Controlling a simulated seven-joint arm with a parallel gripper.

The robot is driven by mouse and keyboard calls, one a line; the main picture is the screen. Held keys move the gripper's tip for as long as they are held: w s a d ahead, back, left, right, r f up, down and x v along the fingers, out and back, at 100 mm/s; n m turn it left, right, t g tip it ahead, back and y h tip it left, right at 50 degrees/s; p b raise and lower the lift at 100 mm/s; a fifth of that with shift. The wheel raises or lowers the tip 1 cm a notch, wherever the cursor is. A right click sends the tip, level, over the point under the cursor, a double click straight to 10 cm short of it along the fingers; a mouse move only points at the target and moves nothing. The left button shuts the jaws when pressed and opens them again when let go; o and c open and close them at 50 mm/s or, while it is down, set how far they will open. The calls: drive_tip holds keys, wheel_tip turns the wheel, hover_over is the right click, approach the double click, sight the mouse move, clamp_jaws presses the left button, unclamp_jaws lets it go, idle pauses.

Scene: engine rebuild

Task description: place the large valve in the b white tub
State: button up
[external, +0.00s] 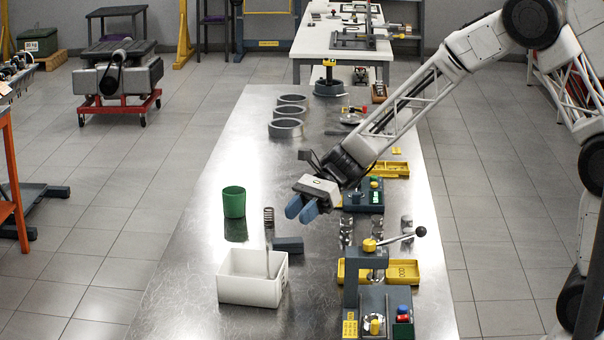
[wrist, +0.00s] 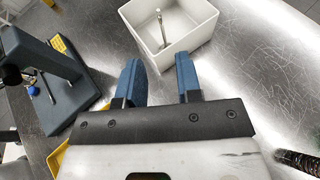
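The white tub (external: 240,292) stands on the metal table at the front left, and it also shows ahead of my fingers in the wrist view (wrist: 200,37). A slim grey metal valve (external: 267,263) is inside the tub, leaning against its wall with its stem up; it also shows in the wrist view (wrist: 162,30). My gripper (external: 301,212) is above the table, up and to the right of the tub. Its two blue fingers are apart with nothing between them, as the wrist view (wrist: 158,68) shows.
A green cup (external: 234,202), a coil spring (external: 268,217) and a dark block (external: 288,244) stand behind the tub. A lever press (external: 352,275) and yellow trays (external: 405,271) are to the right. The table left of the tub is clear.

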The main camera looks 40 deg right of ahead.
idle(0.8)
drive_tip(key=s+d+r+n+t+h, duration=0.1)
drive_tip(key=s+d+r+n+h, duration=0.2)
drive_tip(key=s+d, duration=0.7)
drive_tip(key=s+d+r+n+t+h, duration=0.2)
drive_tip(key=s+d+n+h, duration=0.4)
drive_tip(key=s+d, duration=0.5)
drive_tip(key=s+d+r+n+t+h, duration=0.1)
drive_tip(key=s+d+r+n+h, duration=0.3)
drive_tip(key=s+d+n, duration=0.3)
drive_tip(key=s+d, duration=0.4)
drive_tip(key=d, duration=0.4)
drive_tip(key=shift+s+r+t, duration=0.25)
drive_tip(key=shift+t, duration=0.05)
